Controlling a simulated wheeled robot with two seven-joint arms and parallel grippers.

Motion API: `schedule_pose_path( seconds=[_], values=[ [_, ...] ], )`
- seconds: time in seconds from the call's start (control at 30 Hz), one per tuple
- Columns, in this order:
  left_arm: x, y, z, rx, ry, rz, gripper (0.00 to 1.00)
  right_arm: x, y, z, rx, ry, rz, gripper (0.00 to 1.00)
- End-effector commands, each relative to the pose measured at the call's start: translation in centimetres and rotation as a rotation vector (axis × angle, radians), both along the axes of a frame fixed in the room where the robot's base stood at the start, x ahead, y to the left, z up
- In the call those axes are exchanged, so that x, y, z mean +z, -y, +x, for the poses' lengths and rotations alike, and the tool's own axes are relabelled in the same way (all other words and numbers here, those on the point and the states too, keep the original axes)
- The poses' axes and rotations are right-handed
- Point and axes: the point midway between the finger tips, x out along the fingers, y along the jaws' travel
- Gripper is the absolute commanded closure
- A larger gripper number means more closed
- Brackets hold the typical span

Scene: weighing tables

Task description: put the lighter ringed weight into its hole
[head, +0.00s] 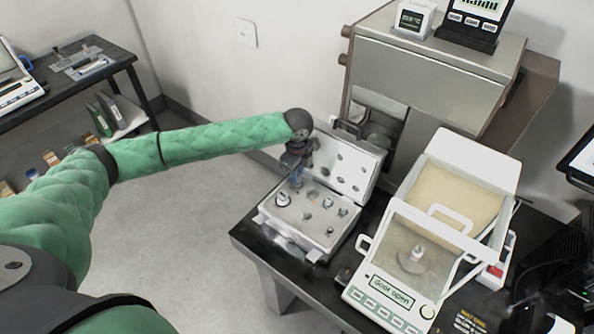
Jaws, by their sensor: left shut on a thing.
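The open weight box (270,222) stands on the dark table, with its lid (345,165) tilted up behind it. My left gripper (296,181) points down low over the back left of the box. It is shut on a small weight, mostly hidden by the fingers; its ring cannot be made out. Another weight (418,251) stands on the pan inside the balance (385,314). My right gripper is out of view.
The balance reads "door open" and stands right of the box, with its clear shield and white handle close by. A large grey machine (425,85) rises behind. Another table (118,58) stands at the far left. Open floor lies left of the box.

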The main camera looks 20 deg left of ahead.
Motion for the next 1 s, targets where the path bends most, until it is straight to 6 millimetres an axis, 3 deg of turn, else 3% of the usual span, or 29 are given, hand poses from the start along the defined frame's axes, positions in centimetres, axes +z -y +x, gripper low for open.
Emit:
schedule_pose_path(
  seconds=[1.0],
  values=[
    [-2.0,0.0,0.0,0.000,0.000,0.001,1.00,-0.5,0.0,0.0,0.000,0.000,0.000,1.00]
  ],
)
